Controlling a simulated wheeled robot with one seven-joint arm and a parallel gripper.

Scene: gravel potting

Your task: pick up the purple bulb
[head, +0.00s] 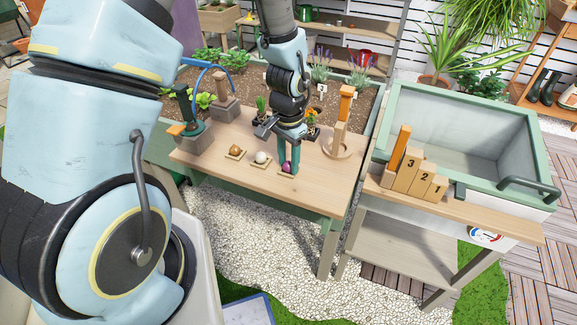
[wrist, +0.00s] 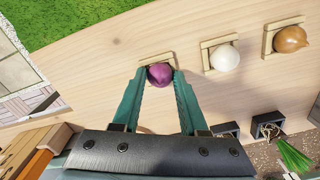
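The purple bulb (wrist: 160,74) sits at a small square wooden holder (wrist: 143,60), the right-hand one of a row of three in the head view. In the head view the purple bulb (head: 287,166) is partly hidden by my fingers. My gripper (wrist: 161,78) points down, with one green finger on each side of the purple bulb. The fingertips look very close to the bulb's sides; I cannot tell whether they press on it. The bulb is at holder height, with no clear gap beneath it.
A white bulb (head: 261,157) and a brown bulb (head: 235,151) sit in their holders left of the purple one. Small potted plants (head: 312,131) and a wooden stand (head: 341,125) are close behind and right of my gripper. The table's front (head: 312,196) is clear.

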